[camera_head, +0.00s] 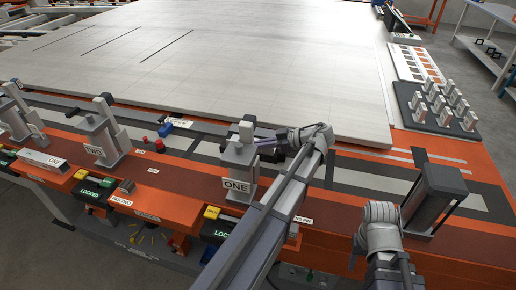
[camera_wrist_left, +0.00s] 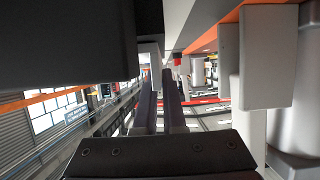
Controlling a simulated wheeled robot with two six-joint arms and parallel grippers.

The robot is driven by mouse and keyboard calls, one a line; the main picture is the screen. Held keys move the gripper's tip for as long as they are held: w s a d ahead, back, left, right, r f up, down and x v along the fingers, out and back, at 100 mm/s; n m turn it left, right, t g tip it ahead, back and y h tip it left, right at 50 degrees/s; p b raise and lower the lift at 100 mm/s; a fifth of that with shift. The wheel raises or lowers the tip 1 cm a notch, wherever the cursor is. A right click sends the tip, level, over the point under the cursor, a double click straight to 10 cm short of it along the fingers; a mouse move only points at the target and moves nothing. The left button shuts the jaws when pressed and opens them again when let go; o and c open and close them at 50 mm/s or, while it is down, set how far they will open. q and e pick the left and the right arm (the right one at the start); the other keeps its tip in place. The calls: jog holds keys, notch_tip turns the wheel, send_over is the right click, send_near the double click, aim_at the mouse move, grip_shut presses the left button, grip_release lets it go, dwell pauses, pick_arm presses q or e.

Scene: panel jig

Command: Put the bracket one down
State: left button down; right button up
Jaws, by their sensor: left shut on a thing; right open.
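The grey bracket one (camera_head: 238,170), labelled ONE, is upright at the orange jig rail, in the middle of the head view. My left gripper (camera_head: 268,144) reaches it from the right and is shut on its upper part. The arm hides part of the rail beside it, and I cannot tell if there is a gap under the bracket. In the left wrist view the left gripper's dark fingers (camera_wrist_left: 160,105) are close together; what lies between them is hard to make out. My right gripper (camera_head: 378,214) is at the lower right, empty, its fingertips hard to see.
Bracket two (camera_head: 103,145) stands to the left on the rail. A grey post with a dark cap (camera_head: 436,192) stands right of my right gripper. A large pale panel (camera_head: 220,65) lies behind the rail. Several small grey blocks sit on a dark tray (camera_head: 408,98) at the right.

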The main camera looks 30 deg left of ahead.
pick_arm(q)
jog(key=c, duration=1.5)
grip_release()
jog(key=shift+f, duration=0.15)
jog(key=o, duration=0.5)
jog(key=shift+r, duration=0.3)
jog(key=p+v, duration=0.4)
jog(key=v, duration=0.8)
jog(key=shift+p, duration=0.3)
jog(key=shift+f, duration=0.1)
